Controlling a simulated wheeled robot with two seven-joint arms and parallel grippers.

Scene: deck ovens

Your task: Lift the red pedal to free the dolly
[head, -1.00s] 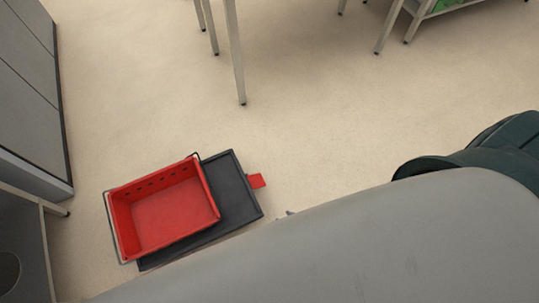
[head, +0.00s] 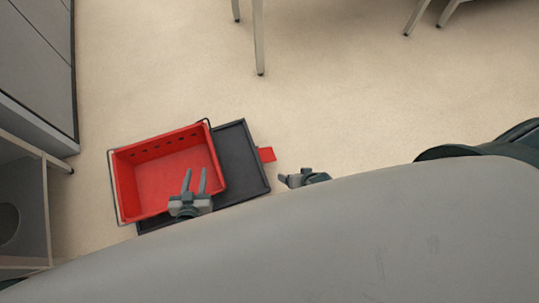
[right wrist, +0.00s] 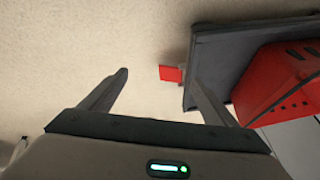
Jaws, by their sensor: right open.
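The dark grey dolly (head: 247,160) lies on the floor at the left of the head view, its rim also in the right wrist view (right wrist: 212,60). The small red pedal (head: 267,155) sticks out from its right edge; it also shows in the right wrist view (right wrist: 171,74). My right gripper (head: 287,178) is just right of and below the pedal in the head view. In the wrist view its open fingers (right wrist: 159,82) are empty, with the pedal beyond them. My left gripper (head: 195,177) is open, over the red crate in the picture.
The red crate (head: 135,190), with a wire handle, sits on the left part of the dolly. A grey cabinet (head: 40,60) and a shelf unit (head: 45,215) stand at the left. Table legs (head: 259,40) are at the top. The floor right of the pedal is clear.

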